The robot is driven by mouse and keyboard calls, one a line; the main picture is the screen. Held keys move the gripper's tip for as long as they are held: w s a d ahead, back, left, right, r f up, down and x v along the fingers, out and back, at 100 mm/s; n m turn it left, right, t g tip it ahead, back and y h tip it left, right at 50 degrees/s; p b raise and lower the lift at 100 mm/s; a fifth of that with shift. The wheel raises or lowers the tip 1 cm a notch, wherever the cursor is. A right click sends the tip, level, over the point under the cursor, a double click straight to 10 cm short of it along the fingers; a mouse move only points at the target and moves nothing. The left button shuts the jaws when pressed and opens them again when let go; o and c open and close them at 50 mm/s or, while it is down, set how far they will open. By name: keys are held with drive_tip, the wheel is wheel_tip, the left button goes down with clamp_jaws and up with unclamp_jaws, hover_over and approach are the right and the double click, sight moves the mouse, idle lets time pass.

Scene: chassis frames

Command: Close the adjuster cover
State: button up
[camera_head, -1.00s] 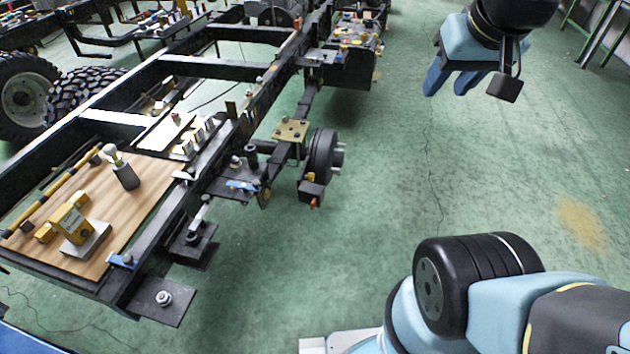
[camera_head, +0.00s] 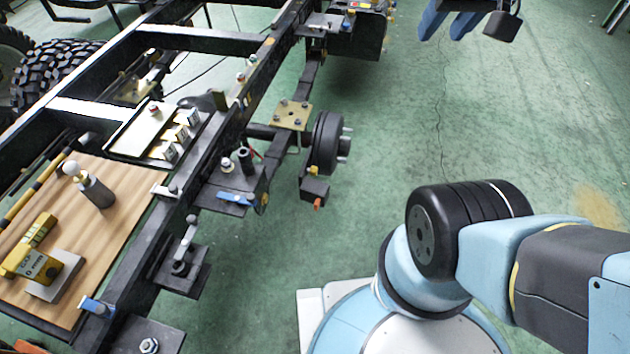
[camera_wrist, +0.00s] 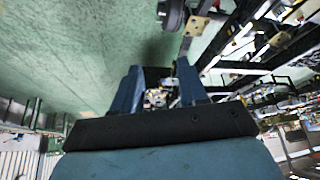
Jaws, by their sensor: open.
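My gripper (camera_head: 447,27) is at the top of the head view, partly cut off by the edge. It is open and empty, high over the floor and right of the chassis frame (camera_head: 262,70). In the wrist view its two blue fingers (camera_wrist: 158,88) are apart with nothing between them. I cannot tell for sure which part is the adjuster cover. A black wheel hub (camera_head: 328,143) is on the near axle end, with a small dark box (camera_head: 314,188) just below it that has an orange tip. My gripper is well apart from both.
A wooden board (camera_head: 125,225) on the frame holds a yellow block tool (camera_head: 32,250) and a grey cylinder (camera_head: 97,191). A metal tray (camera_head: 128,138) with small boxes lies behind it. Tyres (camera_head: 62,75) stand at the far left.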

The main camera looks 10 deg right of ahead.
drive_tip(key=shift+w, duration=0.1)
drive_tip(key=w+a+f+m+g, duration=0.1)
drive_tip(key=w+a+f, duration=0.2)
drive_tip(key=w+f, duration=0.3)
drive_tip(key=w+a+f+g, duration=0.15)
drive_tip(key=w+f, duration=0.25)
drive_tip(key=w, duration=0.4)
drive_tip(key=w+a+f+m+y, duration=0.1)
drive_tip(key=w+a+f, duration=0.25)
drive_tip(key=f, duration=0.35)
drive_tip(key=w+a+f+m, duration=0.1)
drive_tip(key=w+a+f, duration=0.2)
drive_tip(key=w+f, duration=0.35)
drive_tip(key=m+g+h, duration=0.1)
drive_tip(key=m+g, duration=0.2)
approach(317, 203)
wheel_tip(317, 203, down, 11)
drive_tip(key=shift+w+f, duration=0.15)
